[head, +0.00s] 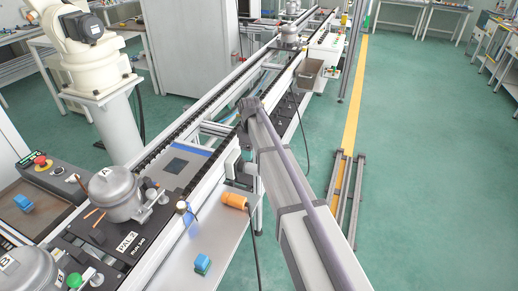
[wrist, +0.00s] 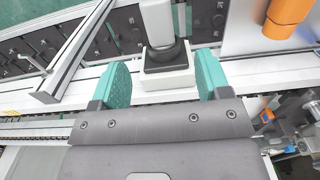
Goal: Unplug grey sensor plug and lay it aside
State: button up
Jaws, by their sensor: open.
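In the wrist view my gripper (wrist: 164,70) is open, with one teal finger on each side. Between and just beyond the fingertips is a pale grey upright body (wrist: 160,22) on a black square collar, set on a white block on the rail. It looks like the grey sensor plug, but I cannot be sure. Gaps show between it and both fingers, with no clear contact.
A blue plug (head: 202,263) is nearer the front. A grey compressor (head: 117,192) stands on the conveyor. Bare shelf lies between the plugs.

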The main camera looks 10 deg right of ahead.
aim_at(252, 166)
notch_tip(252, 166, down, 10)
jog(key=b, duration=0.8)
jog(key=shift+r, duration=0.15)
jog(key=shift+d+r, duration=0.1)
jog(key=shift+c, duration=0.3)
grip_shut()
jog(key=c, duration=0.7)
grip_release()
grip_shut()
jog(key=shift+s+d, duration=0.1)
jog(key=shift+s+d, duration=0.7)
jog(key=shift+d, duration=0.3)
jog(key=shift+s+d, duration=0.65)
jog(key=shift+d, duration=0.35)
